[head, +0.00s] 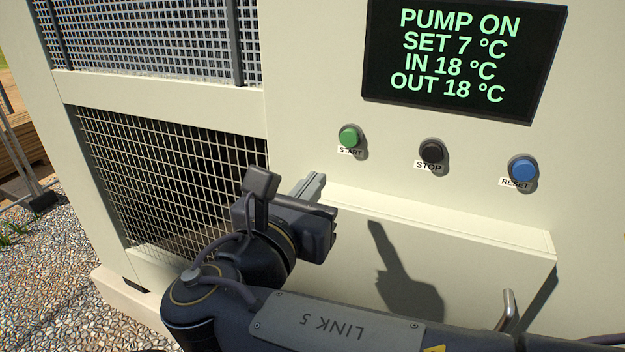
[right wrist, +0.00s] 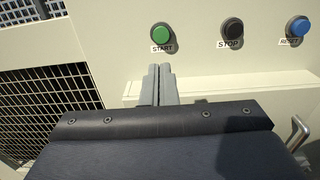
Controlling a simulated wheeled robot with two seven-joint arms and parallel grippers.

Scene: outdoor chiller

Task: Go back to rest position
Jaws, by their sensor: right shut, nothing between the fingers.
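My right gripper (head: 314,184) is in front of the chiller panel, below the green START button (head: 349,137). Its two grey fingers are together with nothing between them. In the right wrist view the shut fingers (right wrist: 158,85) point up toward the START button (right wrist: 161,34), with a gap of panel showing between them in the picture. My left gripper is not in view.
The black STOP button (head: 431,152) and blue RESET button (head: 523,168) sit to the right. The display (head: 463,58) reads PUMP ON, SET 7, IN 18, OUT 18. A ledge (head: 450,221) juts out below the buttons. A metal handle (head: 508,309) is at lower right. Gravel (head: 50,270) lies left.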

